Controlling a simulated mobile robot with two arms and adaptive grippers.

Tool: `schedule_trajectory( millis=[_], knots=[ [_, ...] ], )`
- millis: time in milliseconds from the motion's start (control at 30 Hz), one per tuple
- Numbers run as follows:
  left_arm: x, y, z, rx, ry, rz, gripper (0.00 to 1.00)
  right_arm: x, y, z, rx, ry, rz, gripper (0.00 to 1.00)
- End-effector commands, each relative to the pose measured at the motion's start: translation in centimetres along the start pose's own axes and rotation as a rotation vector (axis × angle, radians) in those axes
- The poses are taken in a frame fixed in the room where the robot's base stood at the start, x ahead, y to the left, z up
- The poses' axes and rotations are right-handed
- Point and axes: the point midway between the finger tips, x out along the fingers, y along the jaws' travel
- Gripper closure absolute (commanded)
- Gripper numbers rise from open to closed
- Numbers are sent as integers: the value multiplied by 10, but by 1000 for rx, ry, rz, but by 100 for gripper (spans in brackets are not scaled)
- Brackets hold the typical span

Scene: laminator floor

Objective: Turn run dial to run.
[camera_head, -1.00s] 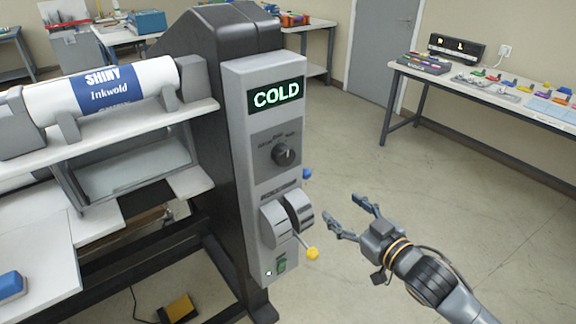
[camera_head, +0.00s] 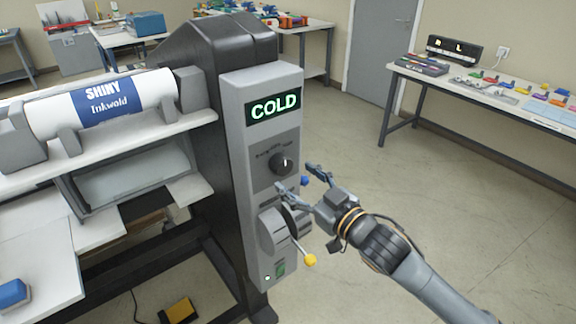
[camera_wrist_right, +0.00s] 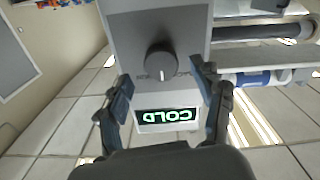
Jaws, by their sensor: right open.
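The run dial (camera_head: 281,163) is a dark round knob with a light pointer line, on the grey control panel (camera_head: 233,150) of the laminator. Its printed labels are too small to read surely. Above it a display (camera_head: 273,107) reads COLD in green. My right gripper (camera_head: 299,177) is open and empty, just right of the panel and slightly below the dial. In the right wrist view the dial (camera_wrist_right: 161,61) lies ahead, between and beyond the open fingers (camera_wrist_right: 165,88), apart from them. The display (camera_wrist_right: 167,115) appears upside down there. My left gripper is not in view.
Below the dial are a grey lever wheel with a yellow-knobbed lever (camera_head: 309,260) and a green switch (camera_head: 279,269). A white roll (camera_head: 140,98) lies left.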

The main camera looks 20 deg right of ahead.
Motion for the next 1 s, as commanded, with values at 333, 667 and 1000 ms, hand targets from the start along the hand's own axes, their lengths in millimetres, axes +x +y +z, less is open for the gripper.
schedule_trajectory(
  millis=[333, 667, 1000],
  knots=[
    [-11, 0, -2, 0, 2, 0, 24, 38, 0, -1, -1, 1, 0, 33],
    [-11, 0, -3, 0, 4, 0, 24, 39, -1, 0, -1, 0, -1, 41],
    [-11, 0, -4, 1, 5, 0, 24, 39, 0, 0, 1, 0, -1, 87]
  ],
)
